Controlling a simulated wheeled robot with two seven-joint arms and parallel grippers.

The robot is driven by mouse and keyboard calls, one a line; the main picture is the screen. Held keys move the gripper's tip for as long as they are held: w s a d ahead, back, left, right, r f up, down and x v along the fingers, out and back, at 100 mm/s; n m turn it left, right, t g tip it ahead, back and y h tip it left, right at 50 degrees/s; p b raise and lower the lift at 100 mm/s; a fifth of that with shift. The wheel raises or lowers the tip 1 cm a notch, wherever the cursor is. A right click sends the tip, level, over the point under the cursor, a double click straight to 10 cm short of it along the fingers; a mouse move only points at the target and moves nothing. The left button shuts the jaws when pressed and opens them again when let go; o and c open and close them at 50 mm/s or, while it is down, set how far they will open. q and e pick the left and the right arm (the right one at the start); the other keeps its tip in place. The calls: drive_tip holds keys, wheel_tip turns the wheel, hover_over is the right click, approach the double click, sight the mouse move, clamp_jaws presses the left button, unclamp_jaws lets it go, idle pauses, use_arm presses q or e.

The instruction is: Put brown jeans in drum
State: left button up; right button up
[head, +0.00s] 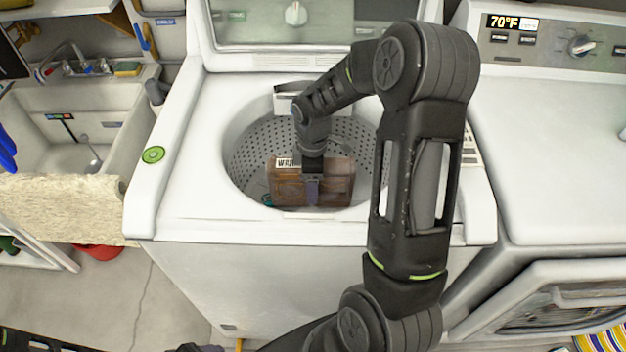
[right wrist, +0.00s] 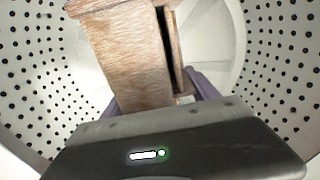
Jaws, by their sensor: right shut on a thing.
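The brown jeans (head: 335,186) show as a stiff, box-like brown folded bundle inside the washer drum's opening. They also fill the upper middle of the right wrist view (right wrist: 130,60). The drum (head: 245,150) is a pale, perforated tub, and its wall surrounds the jeans in the right wrist view (right wrist: 285,60). My right gripper (head: 312,192) reaches down into the drum and is shut on the jeans. Whether the jeans touch the drum bottom cannot be told. Only a dark sliver, perhaps of my left gripper, shows at the bottom edge; its jaws cannot be made out.
The washer's lid (head: 295,30) stands open behind the drum. A small green round thing (head: 153,155) is on the washer's left top edge. A sink (head: 85,115) with a beige towel (head: 65,205) is at left. Another appliance (head: 550,140) stands at right, its front door open.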

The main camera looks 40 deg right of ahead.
drive_tip(key=shift+f, duration=0.2)
drive_tip(key=o, duration=1.9)
drive_tip(key=shift+o, duration=0.2)
wheel_tip(320, 180, up, 2)
drive_tip(key=shift+p, duration=0.4)
wheel_tip(320, 180, up, 11)
drive_tip(key=shift+r, duration=0.15)
